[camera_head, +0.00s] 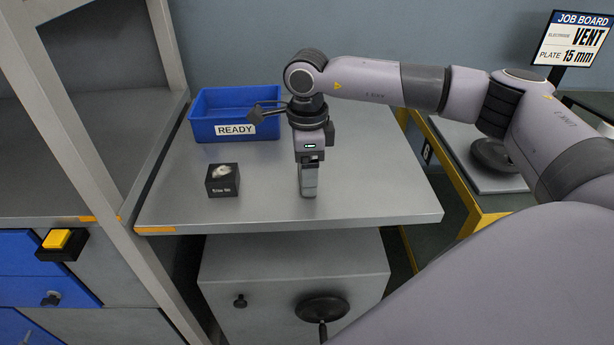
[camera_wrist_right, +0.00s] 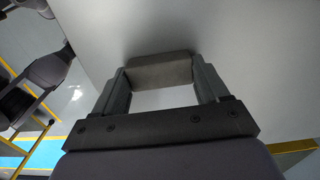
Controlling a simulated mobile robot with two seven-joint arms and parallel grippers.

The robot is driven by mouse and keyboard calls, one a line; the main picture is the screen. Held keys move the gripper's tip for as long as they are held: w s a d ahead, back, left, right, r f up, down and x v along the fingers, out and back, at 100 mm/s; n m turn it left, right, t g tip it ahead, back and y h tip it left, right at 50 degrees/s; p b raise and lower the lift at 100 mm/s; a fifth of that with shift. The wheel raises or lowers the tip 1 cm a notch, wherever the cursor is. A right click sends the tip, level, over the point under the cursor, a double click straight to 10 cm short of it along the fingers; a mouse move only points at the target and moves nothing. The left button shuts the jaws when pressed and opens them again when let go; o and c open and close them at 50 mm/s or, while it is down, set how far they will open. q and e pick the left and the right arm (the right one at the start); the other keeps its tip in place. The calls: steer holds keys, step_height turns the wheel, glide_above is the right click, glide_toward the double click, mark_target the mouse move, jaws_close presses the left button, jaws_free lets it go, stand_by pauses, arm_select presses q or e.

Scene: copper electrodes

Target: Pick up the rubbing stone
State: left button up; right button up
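The rubbing stone (camera_wrist_right: 160,72) appears as a grey-brown block in the right wrist view. It spans the gap between the fingertips of my right gripper (camera_wrist_right: 160,80), with no clear gap at either side. In the head view my right gripper (camera_head: 309,182) points straight down over the front middle of the grey table. There the fingers largely hide the stone, and I cannot tell whether it touches the tabletop. My left gripper is not in view.
A blue bin (camera_head: 208,130) labelled READY stands at the table's back left. A small black box (camera_head: 222,181) sits left of my right gripper. The grey table (camera_head: 390,190) is bare to the right. A job board (camera_head: 574,40) reads VENT, PLATE 15 mm.

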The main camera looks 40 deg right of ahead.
steer(key=shift+c, duration=0.4)
steer(key=shift+r, duration=0.1)
steer(key=shift+r, duration=0.6)
step_height(320, 180, up, 19)
steer(key=shift+f, duration=0.15)
steer(key=o, duration=0.5)
steer(key=c, duration=0.3)
steer(key=shift+a+p, duration=0.1)
steer(key=shift+p, duration=0.2)
